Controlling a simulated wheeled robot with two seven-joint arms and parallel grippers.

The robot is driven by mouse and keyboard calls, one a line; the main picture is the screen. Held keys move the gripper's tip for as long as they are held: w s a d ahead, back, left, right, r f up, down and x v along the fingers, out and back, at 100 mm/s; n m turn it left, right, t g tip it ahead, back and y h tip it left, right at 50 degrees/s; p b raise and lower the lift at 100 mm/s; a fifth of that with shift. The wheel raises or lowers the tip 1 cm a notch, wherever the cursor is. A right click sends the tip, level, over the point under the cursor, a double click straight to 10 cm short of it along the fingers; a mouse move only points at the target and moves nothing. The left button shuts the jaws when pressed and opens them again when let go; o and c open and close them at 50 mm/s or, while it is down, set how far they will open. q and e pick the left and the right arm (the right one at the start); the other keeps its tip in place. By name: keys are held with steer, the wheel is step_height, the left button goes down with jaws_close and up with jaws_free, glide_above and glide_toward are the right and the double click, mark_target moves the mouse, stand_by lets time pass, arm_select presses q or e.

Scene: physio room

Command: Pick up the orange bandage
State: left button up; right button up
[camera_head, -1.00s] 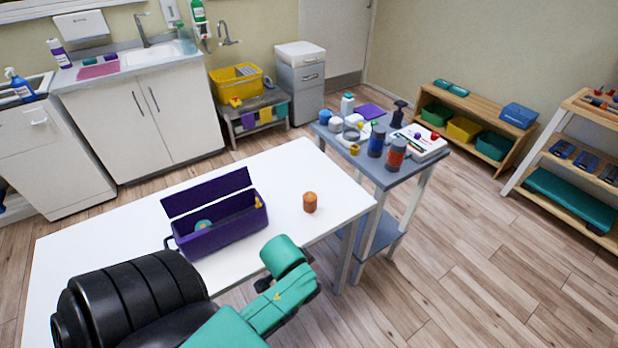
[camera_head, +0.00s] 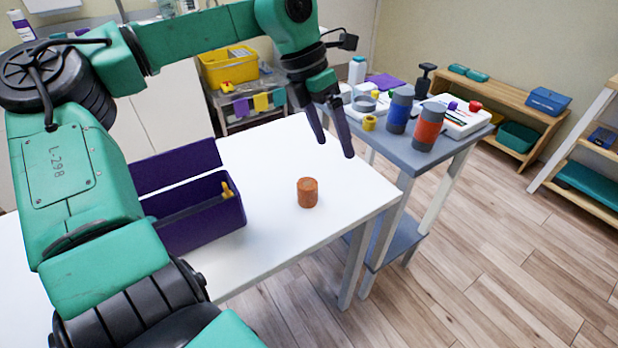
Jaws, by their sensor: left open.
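The orange bandage (camera_head: 307,192) is a small roll standing upright on the white table (camera_head: 270,255), near its right end. My left gripper (camera_head: 335,148) hangs above the table's far right part, beyond the bandage and a little to its right in the picture. Its two dark fingers point down and are apart, with nothing between them. The bandage is fully visible and the gripper does not touch it. My right gripper is not in view.
An open purple box (camera_head: 205,222) stands left of the bandage, partly hidden by my left arm. A grey side table (camera_head: 410,158) beyond the white table holds a blue roll (camera_head: 399,110), a red-orange roll (camera_head: 428,128) and other items. The white table around the bandage is clear.

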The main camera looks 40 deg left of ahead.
mark_target(307, 183)
arm_select(q)
steer(key=s+a+r+g+y, duration=0.1)
steer(key=s+a+g+y, duration=0.1)
steer(key=s+a+y, duration=0.1)
steer(key=shift+y, duration=0.3)
steer(key=f+b, duration=0.1)
steer(key=f, duration=1.2)
steer(key=shift+w+a+f+b, duration=0.15)
steer(key=shift+a+f+b, duration=0.05)
steer(key=shift+f+b, duration=0.2)
steer(key=shift+r, duration=0.15)
steer(key=c, duration=1.4)
steer(key=shift+c, duration=0.2)
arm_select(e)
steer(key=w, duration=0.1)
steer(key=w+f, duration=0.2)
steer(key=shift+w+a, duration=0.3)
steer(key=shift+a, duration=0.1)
arm_select(q)
steer(key=shift+r, duration=0.1)
